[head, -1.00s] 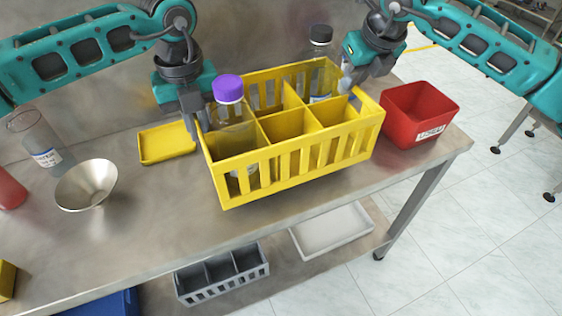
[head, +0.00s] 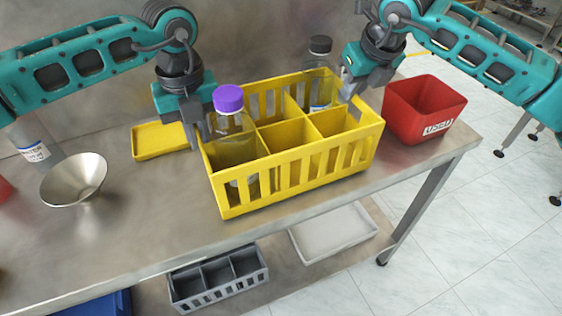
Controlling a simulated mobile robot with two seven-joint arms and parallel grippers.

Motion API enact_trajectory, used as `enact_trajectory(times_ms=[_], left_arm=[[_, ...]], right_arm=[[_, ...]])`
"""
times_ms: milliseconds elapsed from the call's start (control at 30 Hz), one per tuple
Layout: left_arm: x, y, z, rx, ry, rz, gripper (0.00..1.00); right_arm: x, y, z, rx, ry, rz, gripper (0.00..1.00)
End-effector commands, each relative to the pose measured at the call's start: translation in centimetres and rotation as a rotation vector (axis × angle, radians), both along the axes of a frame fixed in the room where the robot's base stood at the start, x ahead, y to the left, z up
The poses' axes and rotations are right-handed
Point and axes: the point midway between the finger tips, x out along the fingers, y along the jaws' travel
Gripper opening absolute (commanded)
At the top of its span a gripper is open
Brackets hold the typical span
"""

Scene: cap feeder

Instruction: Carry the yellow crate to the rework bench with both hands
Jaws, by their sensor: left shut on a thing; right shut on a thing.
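The yellow crate (head: 290,170) has slotted walls and several compartments. It is over the steel table near its front edge; I cannot tell whether its base touches. A bottle with a purple cap (head: 229,98) stands in its front left compartment, and a bottle with a dark cap (head: 320,44) in the back right one. My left gripper (head: 197,138) is shut on the crate's left end wall. My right gripper (head: 349,92) is shut on its right end wall; its fingertips are partly hidden. I cannot identify the rework bench in this view.
A red bin (head: 423,110) stands close to the crate's right end. A shallow yellow tray (head: 160,152), a metal bowl (head: 73,180) and a clear bottle (head: 34,152) are on the table at left. A grey crate (head: 218,280) and a white tray (head: 333,236) sit below. Open floor (head: 470,250) lies right.

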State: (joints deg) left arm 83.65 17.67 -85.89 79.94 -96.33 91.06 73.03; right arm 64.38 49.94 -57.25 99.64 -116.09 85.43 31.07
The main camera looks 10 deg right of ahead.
Motion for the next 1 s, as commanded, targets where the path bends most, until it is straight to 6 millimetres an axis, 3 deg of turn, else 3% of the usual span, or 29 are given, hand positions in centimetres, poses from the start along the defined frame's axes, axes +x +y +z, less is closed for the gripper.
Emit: enact_trajectory(times_ms=[300,600,767,1000], left_arm=[[0.0,0.0,-0.1,0.000,0.000,0.000,0.36],[0.0,0.0,0.4,-0.001,-0.001,0.000,0.36],[0.1,0.0,2.7,-0.002,-0.005,0.000,0.36],[0.1,0.0,7.9,0.000,-0.004,0.000,0.36]], right_arm=[[0.0,0.0,-0.1,0.000,0.000,0.000,0.32],[0.0,0.0,-0.1,0.000,0.000,0.000,0.32],[0.0,0.0,-0.1,0.000,0.000,0.000,0.32],[0.0,0.0,-0.1,0.000,0.000,0.000,0.32]])
